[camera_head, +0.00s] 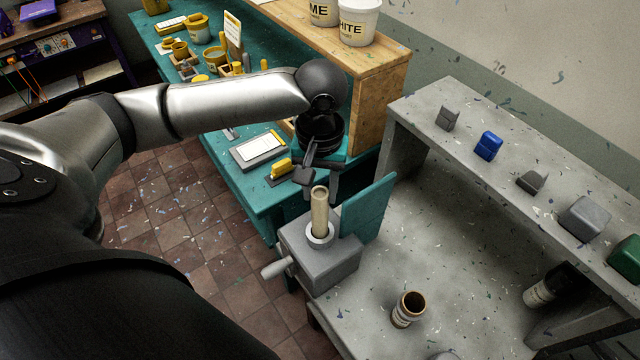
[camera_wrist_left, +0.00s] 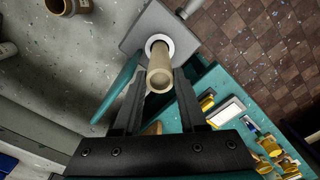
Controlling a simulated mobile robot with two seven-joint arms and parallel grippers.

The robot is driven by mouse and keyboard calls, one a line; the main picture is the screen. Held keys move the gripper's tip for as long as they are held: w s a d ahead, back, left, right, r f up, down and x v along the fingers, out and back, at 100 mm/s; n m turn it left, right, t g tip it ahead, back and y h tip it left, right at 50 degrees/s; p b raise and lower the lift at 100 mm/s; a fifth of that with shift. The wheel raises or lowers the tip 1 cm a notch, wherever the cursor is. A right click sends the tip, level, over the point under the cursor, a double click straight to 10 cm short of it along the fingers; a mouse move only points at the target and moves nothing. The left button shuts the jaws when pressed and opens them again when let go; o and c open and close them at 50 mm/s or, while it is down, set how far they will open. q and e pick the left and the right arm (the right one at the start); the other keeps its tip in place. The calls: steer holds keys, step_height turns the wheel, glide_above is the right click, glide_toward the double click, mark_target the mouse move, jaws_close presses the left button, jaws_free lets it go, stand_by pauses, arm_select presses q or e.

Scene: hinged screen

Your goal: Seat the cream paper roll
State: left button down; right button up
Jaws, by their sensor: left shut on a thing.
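The cream paper roll (camera_head: 319,212) stands upright over a white ring (camera_head: 320,236) on top of a grey box (camera_head: 322,262) with a side handle. Its lower end appears to be inside the ring; how deep is hidden. In the left wrist view the roll (camera_wrist_left: 160,72) points away from me into the white ring (camera_wrist_left: 158,41). My left gripper (camera_head: 318,180) comes from above, its two fingers on either side of the roll's upper end, shut on it. In the wrist view the gripper (camera_wrist_left: 162,76) frames the roll. My right gripper is not seen.
A teal panel (camera_head: 368,208) stands beside the grey box. A brown-topped labelled roll (camera_head: 408,309) stands on the grey bench (camera_head: 450,290). Coloured blocks line the raised shelf (camera_head: 510,165). A teal table (camera_head: 265,200) with yellow items stands behind.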

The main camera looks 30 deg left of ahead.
arm_select(q)
steer(key=shift+f, duration=0.45)
steer(key=shift+c, duration=1.9)
jaws_free()
step_height(320, 180, up, 15)
steer(key=shift+r, duration=0.15)
